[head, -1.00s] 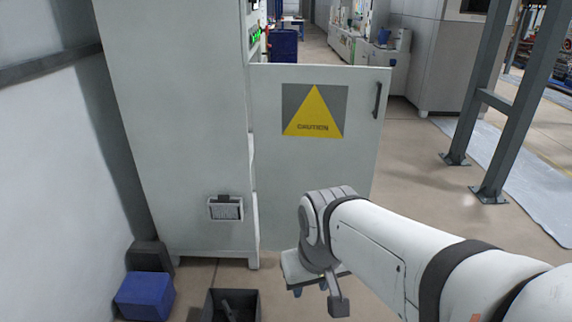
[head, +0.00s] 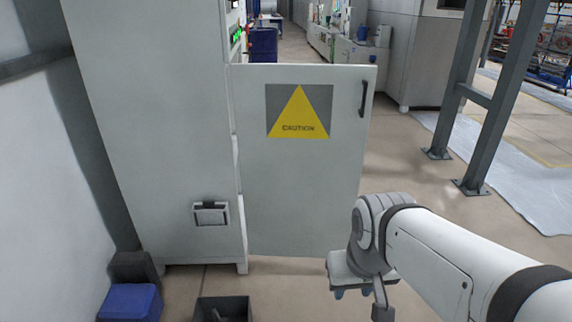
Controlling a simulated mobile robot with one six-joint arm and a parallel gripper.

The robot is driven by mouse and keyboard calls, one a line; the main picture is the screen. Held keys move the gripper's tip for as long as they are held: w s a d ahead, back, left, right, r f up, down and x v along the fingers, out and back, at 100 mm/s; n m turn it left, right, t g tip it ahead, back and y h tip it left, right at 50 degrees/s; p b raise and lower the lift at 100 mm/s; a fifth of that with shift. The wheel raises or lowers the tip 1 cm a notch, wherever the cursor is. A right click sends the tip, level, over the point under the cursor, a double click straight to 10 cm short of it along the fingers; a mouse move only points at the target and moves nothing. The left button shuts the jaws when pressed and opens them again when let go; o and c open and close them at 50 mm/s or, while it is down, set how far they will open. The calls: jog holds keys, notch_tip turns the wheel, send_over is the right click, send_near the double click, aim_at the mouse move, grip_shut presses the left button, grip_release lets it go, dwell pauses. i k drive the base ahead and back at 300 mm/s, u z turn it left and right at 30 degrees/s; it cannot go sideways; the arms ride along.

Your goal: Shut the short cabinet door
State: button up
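The short cabinet door (head: 290,190) is pale grey with a yellow caution triangle (head: 299,115) and a dark handle (head: 364,98) near its upper right edge. It stands wide open, swung out to the right from the tall grey cabinet (head: 150,130). My gripper (head: 360,292) is at the lower right of the head view, at the end of my white arm. It hangs low, near the door's lower right corner in the picture. Its fingers point down and are mostly hidden by its body, so I cannot tell if they are open. No contact with the door is clear.
A blue bin (head: 130,302) and a dark open box (head: 224,309) sit on the floor before the cabinet. A small panel (head: 211,214) is on the cabinet side. Grey steel posts (head: 470,100) stand at right. The floor between door and posts is clear.

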aim_at(302, 130)
jog(key=u, duration=0.05)
jog(key=i, duration=1)
jog(key=z, duration=0.95)
jog(key=i, duration=0.35)
jog(key=z, duration=0.25)
